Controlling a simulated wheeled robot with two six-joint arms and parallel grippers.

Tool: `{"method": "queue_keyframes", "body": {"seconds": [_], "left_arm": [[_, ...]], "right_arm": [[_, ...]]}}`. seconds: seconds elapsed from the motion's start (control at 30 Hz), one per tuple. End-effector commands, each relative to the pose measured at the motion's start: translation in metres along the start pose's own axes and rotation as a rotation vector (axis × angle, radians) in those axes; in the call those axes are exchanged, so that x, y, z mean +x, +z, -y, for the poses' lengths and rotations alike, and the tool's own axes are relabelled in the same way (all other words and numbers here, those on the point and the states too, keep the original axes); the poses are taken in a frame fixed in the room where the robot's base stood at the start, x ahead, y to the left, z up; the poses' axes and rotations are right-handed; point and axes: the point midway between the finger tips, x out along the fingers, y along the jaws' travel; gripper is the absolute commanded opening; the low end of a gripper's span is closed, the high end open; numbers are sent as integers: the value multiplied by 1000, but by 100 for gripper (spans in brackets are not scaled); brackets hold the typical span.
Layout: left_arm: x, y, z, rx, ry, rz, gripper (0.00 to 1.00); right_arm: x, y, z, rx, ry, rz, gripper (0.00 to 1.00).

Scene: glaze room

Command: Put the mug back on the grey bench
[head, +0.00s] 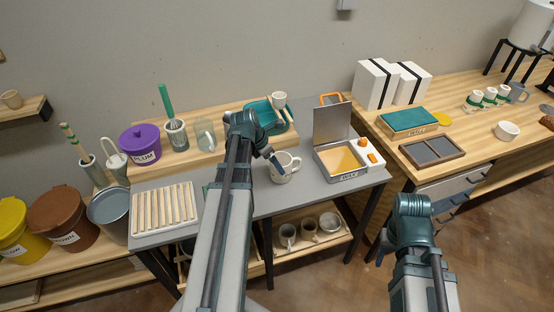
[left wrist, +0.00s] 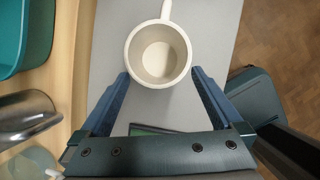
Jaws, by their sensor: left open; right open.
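A cream mug (head: 287,171) stands upright on the grey bench (head: 262,203), left of the wax box. In the left wrist view the mug (left wrist: 158,53) looks empty, its handle pointing away from my gripper. My left gripper (head: 278,166) is open at the mug; in the left wrist view its blue fingertips (left wrist: 161,74) lie either side of the mug's near part. I cannot tell whether they touch it. My right gripper (head: 381,252) is open and empty, low in front of the gap between bench and wooden desk, partly hidden by its own arm.
The wax box (head: 346,160) with raised lid stands right of the mug. A slatted rack (head: 165,208) lies at the bench's left end. A wooden riser (head: 202,155) runs behind, carrying a purple tub (head: 140,145) and jars. More mugs (head: 308,229) sit on the shelf below.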

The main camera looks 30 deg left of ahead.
Motion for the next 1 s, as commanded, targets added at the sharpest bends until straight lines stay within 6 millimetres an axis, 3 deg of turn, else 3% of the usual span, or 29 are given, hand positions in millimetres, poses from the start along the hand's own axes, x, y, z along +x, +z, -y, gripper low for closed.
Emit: {"method": "queue_keyframes", "body": {"seconds": [0.03, 0.23, 0.7, 0.77, 0.87, 1.0], "left_arm": [[-17, 3, 1, -1, 0, 0, 100], [-42, 2, 0, -2, 1, 0, 100], [-45, 2, 4, 28, -4, -4, 100], [-41, 7, 16, 102, -14, -16, 100], [-31, 21, 54, 364, -51, -55, 100], [-16, 40, 129, 927, -143, -125, 100]], "right_arm": [[-17, 1, -2, 0, 0, 0, 50], [-39, 2, -4, 0, 0, 0, 50], [-42, 2, -4, 0, 0, 0, 50], [-42, 2, -4, 0, 0, 0, 50], [-42, 2, -4, 0, 0, 0, 50], [-42, 2, -4, 0, 0, 0, 50]]}}
